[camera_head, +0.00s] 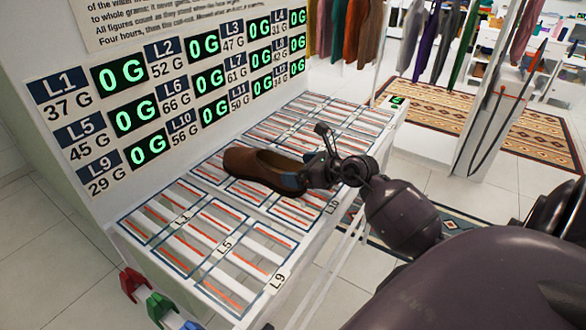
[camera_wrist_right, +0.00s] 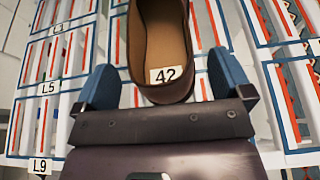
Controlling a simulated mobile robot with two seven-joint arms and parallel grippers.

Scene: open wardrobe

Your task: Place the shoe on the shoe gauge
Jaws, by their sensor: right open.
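A brown shoe (camera_head: 258,168) lies on a white slatted rack (camera_head: 262,232) marked into labelled cells. In the right wrist view the heel of the shoe (camera_wrist_right: 160,35) faces me, with a 42 label inside. My right gripper (camera_head: 297,177) is at the heel end. Its blue fingertips (camera_wrist_right: 165,85) are spread wide, one on each side of the heel, with gaps between. No part that I can identify as a separate shoe gauge shows. The shoe's underside and the slats below it are hidden. My left gripper is not in view.
A white panel (camera_head: 100,85) behind the rack carries green displays reading 0 G beside labels with gram values. Red, green and blue clips (camera_head: 158,305) hang at the rack's front left. Hanging clothes (camera_head: 355,35) and a patterned rug (camera_head: 440,115) are beyond. The near cells are empty.

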